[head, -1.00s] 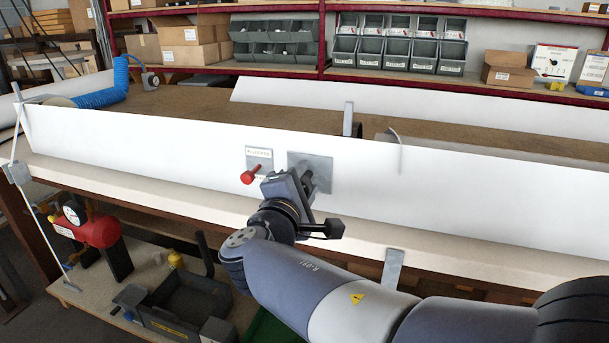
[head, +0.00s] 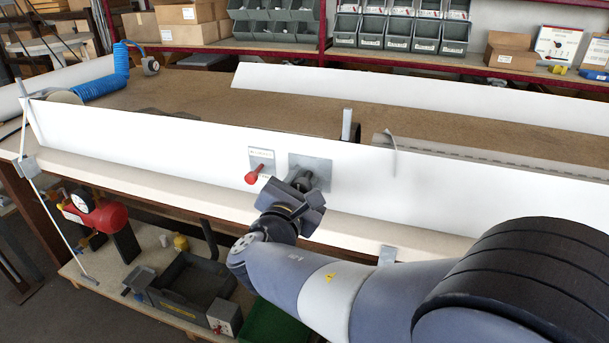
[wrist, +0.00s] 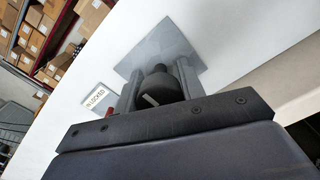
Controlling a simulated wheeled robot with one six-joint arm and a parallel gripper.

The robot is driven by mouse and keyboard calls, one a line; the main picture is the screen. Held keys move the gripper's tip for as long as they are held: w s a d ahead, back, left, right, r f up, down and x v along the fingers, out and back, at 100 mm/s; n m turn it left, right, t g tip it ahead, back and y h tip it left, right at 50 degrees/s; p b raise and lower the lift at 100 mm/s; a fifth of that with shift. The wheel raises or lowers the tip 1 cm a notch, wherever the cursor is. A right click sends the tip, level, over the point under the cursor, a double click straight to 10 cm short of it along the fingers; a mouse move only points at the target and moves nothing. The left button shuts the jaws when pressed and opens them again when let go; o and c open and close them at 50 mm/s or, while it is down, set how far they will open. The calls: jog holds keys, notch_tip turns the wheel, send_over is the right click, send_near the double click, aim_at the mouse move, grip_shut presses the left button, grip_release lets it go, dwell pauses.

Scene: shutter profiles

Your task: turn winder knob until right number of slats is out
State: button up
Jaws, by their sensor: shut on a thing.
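The winder knob (wrist: 157,86) is dark and round with a pale line mark, in front of a grey square plate (head: 320,168) on the long white panel. My gripper (head: 303,184) is shut on the knob, with one finger on each side of it in the wrist view. In the head view the gripper hides most of the knob. A red lever (head: 253,176) on a small labelled plate (head: 261,155) is left of the gripper; the label (wrist: 95,97) in the wrist view appears to read "unlocked". A slatted grey-white curtain (head: 470,155) lies on the bench behind the panel.
The white panel (head: 130,140) runs along the bench's front edge. An upright metal post (head: 346,125) stands behind it. A blue coiled hose (head: 100,88) is at the back left. A red air tank (head: 106,217) and grey bin (head: 192,285) are on the lower shelf.

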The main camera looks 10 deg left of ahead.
jog(key=shift+f+n, duration=0.1)
jog(key=shift+n, duration=0.3)
jog(key=o, duration=1)
jog(key=shift+c, duration=0.2)
jog(key=s, duration=1)
jog(key=shift+s+a+p, duration=0.4)
jog(key=shift+a+p, duration=0.05)
jog(key=shift+w, duration=0.15)
